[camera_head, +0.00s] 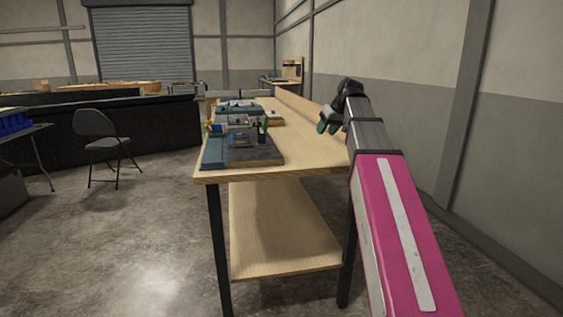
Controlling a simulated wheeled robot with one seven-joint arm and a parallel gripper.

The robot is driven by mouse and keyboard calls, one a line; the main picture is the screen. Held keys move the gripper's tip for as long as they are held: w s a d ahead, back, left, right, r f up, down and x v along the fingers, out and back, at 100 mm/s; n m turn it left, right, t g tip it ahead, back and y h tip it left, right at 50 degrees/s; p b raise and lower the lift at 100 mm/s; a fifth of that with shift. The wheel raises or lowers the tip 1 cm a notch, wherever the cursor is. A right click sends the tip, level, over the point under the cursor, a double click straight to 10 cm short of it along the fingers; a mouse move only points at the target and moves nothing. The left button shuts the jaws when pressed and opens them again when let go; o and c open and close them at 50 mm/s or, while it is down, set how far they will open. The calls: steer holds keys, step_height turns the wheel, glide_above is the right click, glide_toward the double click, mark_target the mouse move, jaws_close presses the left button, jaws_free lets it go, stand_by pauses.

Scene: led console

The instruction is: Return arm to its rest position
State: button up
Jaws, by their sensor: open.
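My arm reaches forward from the lower right, along the right side of a wooden workbench (310,160). My gripper (325,126) is at its far end, over the bench's right side. Its dark fingers with greenish tips point down and to the left. I see nothing between them, and it is open. On the bench, left of my gripper and apart from it, a console-like set of gear (243,150) sits on a dark base. LEDs on it are too small to make out.
More gear (238,107) lies farther back on the bench. A lower shelf (285,255) spans the bench legs. A grey wall (425,130) with a pillar (466,110) stands close on the right. A folding chair (98,140) stands at left. The concrete floor between is clear.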

step_height(320, 180, down, 16)
steer(key=s+m+g+h, duration=0.1)
steer(key=s+m, duration=0.1)
steer(key=s, duration=0.1)
steer(key=s+f+m+g+h, duration=0.1)
steer(key=s+f, duration=0.5)
steer(key=f, duration=0.5)
steer(key=s+d+f+m+g+h, duration=0.1)
steer(key=s+f, duration=0.6)
steer(key=f, duration=0.4)
steer(key=s+d+f+g+h, duration=0.1)
steer(key=s+f, duration=0.5)
steer(key=f, duration=0.5)
steer(key=shift+s+f+m+g, duration=0.25)
steer(key=shift+s+m+g, duration=0.05)
steer(key=shift+s+m, duration=0.1)
